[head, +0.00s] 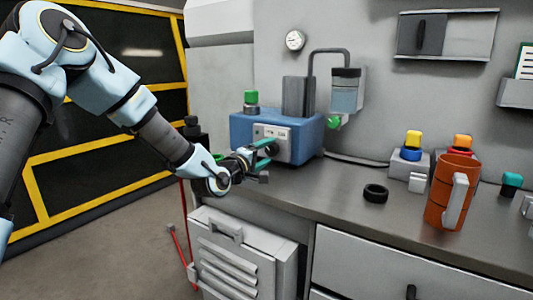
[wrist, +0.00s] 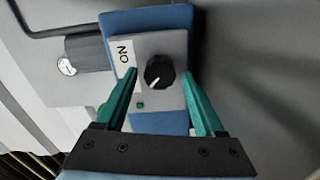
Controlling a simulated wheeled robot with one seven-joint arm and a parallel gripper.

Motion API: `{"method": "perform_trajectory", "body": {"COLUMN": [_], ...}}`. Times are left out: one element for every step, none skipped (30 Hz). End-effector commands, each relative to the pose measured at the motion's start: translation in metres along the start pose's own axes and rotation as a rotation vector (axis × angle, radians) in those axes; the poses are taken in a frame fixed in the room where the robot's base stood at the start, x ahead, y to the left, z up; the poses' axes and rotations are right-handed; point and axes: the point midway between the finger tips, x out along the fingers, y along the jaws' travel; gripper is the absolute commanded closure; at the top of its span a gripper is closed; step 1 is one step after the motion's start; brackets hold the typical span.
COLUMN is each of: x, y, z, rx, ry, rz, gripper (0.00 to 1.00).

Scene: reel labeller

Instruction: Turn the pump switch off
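The blue pump (head: 240,127) stands at the back left of the bench, with a pale grey panel (head: 285,146) on its front. In the wrist view, a round black knob switch (wrist: 160,72) sits on this panel; its white pointer mark is toward the lower left. An "ON" label (wrist: 125,53) is left of the knob, and a small green lamp (wrist: 140,106) is below it. My gripper (wrist: 159,76) is open and empty, its green fingers spread on either side of the knob with gaps. In the head view, my gripper (head: 268,155) is in front of the panel, hiding the knob.
On the bench to the right are a black ring (head: 375,193), an orange mug (head: 446,192) and capped blocks (head: 409,155). A grey louvred cabinet (head: 235,255) stands below. The bench between pump and ring is clear.

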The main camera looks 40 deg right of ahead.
Motion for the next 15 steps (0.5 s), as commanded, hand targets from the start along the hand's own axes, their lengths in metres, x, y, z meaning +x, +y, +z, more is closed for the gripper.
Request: {"method": "perform_trajectory", "body": {"x": [0.000,0.000,0.000,0.000,0.000,0.000,0.000,0.000,-0.001,-0.002,-0.003,-0.007,-0.010,-0.014,-0.021], "y": [0.000,0.000,0.000,0.000,0.000,0.000,0.000,0.000,0.000,0.000,0.000,0.000,0.000,0.000,0.000], "z": [0.000,0.000,0.000,0.000,0.000,0.000,0.000,0.000,0.000,0.000,0.000,0.000,0.000,0.000,-0.001], "rx": [0.000,0.001,0.001,0.001,0.001,0.001,0.001,0.001,0.001,0.001,0.001,0.002,0.002,0.002,0.002], "ry": [0.000,0.000,0.000,0.000,0.000,0.000,0.000,0.000,0.000,0.000,0.000,0.000,0.000,0.000,0.001], "rz": [0.000,0.000,0.000,0.000,0.001,0.001,0.001,0.001,0.001,0.000,0.000,0.000,0.000,0.000,0.000], "gripper": [0.23,0.21,0.21,0.21,0.21,0.21,0.21,0.21,0.21,0.21,0.21,0.21,0.21,0.21,0.21]}}
